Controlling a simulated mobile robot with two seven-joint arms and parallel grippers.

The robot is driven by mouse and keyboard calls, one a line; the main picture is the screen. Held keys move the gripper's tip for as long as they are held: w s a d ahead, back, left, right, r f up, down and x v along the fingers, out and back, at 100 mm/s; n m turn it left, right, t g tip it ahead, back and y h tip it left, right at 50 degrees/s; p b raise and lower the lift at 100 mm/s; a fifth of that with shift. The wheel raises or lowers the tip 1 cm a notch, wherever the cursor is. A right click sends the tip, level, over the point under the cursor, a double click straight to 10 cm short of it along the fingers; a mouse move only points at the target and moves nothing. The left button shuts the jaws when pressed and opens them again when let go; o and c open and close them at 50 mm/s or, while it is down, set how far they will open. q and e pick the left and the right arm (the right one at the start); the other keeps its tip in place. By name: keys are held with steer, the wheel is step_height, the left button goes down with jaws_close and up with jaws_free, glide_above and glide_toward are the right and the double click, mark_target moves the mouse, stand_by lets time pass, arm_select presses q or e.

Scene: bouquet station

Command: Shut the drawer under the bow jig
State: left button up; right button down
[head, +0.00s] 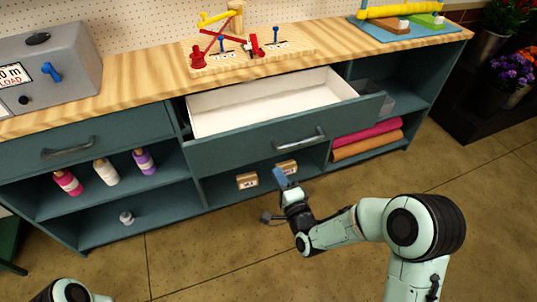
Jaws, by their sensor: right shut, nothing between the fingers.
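The bow jig (262,58), a pale wooden board with red and blue pegs, sits on the wooden counter. Under it, the teal drawer (235,152) stands pulled out, its white inside showing and looking empty. Its grey bar handle (300,140) is on the front panel. My right gripper (279,177) is shut and empty, with its tips pointing up towards the drawer front, below the handle in the picture. I cannot tell whether it touches the drawer. My left gripper is out of view; only a bit of my left arm shows at the bottom left.
A closed drawer (70,147) is at left, above shelved bottles (105,172). Small boxes (247,181) lie under the open drawer, and pink and brown rolls (367,140) lie on the right shelf. Flowers (511,68) stand far right. The floor in front is clear.

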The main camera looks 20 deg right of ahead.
mark_target(263, 146)
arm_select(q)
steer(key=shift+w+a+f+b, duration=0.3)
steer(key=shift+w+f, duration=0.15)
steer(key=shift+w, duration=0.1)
arm_select(e)
steer(key=w, duration=0.9)
steer(key=shift+w+a+f, duration=0.1)
steer(key=shift+w+a, duration=0.25)
steer(key=shift+a, duration=0.05)
